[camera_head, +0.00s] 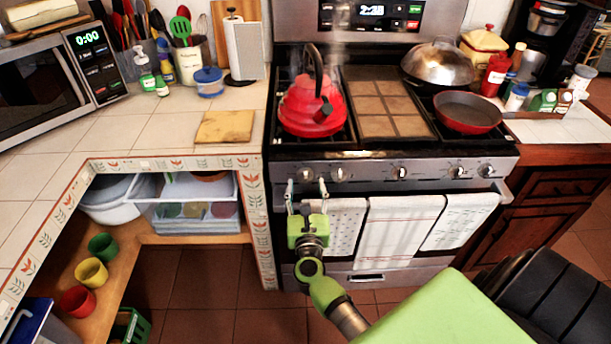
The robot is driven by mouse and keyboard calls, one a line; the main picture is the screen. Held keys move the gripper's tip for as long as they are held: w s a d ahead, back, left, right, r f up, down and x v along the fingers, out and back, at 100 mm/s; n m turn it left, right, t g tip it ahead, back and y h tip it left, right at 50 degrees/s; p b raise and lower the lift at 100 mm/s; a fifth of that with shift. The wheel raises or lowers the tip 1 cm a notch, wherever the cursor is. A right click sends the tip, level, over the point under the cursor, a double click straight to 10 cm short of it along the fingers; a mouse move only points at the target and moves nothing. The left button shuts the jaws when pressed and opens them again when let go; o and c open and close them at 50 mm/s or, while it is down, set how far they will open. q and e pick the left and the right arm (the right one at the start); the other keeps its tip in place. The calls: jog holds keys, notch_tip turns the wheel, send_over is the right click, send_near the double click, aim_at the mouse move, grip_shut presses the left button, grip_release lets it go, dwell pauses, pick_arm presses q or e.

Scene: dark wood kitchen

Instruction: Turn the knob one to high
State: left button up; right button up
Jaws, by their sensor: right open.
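The stove's front panel (430,173) carries a row of silver knobs. The leftmost knob (308,174) is at the left end, with another knob (337,174) close to its right. No label shows which is knob one, and their settings are too small to read. My right gripper (306,187) is open in front of the left end of the panel, its fingers pointing up toward the leftmost knob. That knob appears between and just beyond the fingertips; I cannot tell whether they touch it. My left gripper is not in view.
A red kettle (311,105) stands on the left burners with steam above it. A red pan (467,112) and a lidded pan (438,64) are on the right. Towels (400,232) hang from the oven handle just right of my gripper. The tiled counter (150,130) borders the stove.

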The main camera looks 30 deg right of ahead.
aim_at(304, 177)
jog(key=x, duration=0.4)
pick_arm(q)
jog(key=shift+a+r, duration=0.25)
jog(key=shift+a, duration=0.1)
pick_arm(e)
jog(key=c, duration=1.1)
jog(key=shift+o, duration=0.2)
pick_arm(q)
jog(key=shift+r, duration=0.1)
pick_arm(e)
jog(key=shift+n, duration=0.3)
jog(key=n+p, duration=0.1)
jog(key=n, duration=0.2)
jog(key=shift+w+a+f, duration=0.1)
jog(key=shift+a, duration=0.05)
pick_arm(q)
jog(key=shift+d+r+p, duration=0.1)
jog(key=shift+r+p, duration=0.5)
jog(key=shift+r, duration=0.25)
pick_arm(e)
jog(key=n, duration=0.5)
jog(key=shift+w+a+f, duration=0.15)
jog(key=shift+n, duration=0.3)
